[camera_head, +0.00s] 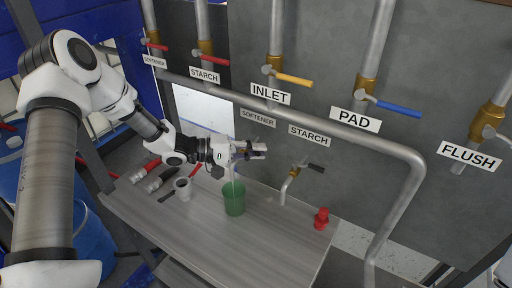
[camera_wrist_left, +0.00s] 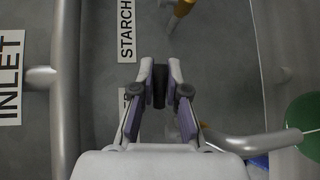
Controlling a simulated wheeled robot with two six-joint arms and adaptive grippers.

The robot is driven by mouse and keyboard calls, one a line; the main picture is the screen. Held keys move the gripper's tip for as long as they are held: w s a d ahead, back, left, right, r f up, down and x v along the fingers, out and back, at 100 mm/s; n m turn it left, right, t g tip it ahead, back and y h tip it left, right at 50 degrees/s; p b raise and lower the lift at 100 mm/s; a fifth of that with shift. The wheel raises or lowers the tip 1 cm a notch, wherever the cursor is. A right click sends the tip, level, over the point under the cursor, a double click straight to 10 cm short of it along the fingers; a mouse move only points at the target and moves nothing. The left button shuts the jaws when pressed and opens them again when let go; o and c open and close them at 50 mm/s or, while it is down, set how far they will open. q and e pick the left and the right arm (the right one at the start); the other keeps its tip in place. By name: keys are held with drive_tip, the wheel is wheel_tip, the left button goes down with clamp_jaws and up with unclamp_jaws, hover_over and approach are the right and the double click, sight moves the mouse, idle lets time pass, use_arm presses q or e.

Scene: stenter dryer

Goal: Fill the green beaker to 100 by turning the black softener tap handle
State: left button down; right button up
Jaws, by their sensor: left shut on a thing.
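My left gripper (camera_head: 259,150) is at the lower tap under the SOFTENER label (camera_head: 258,117). In the left wrist view its fingers (camera_wrist_left: 160,75) are shut on the black handle (camera_wrist_left: 159,88), which they largely hide in the head view. The green beaker (camera_head: 234,203) stands upright on the grey bench, below the gripper. A thin pale stream (camera_head: 233,174) runs down into it from the tap spout. Part of the beaker also shows at the right of the left wrist view (camera_wrist_left: 304,122). Its level and markings cannot be read. My right gripper is not in view.
Overhead valves and a thick pipe (camera_head: 385,148) edge the space. The front of the bench (camera_head: 240,255) is clear.

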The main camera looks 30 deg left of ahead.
use_arm(q)
drive_tip(key=c, duration=1.2)
unclamp_jaws()
drive_tip(key=shift+s+d+f, duration=0.1)
drive_tip(key=shift+s+f, duration=0.1)
drive_tip(key=shift+o, duration=0.2)
drive_tip(key=shift+r, duration=0.15)
drive_tip(key=v, duration=1.2)
drive_tip(key=shift+s+d, duration=0.1)
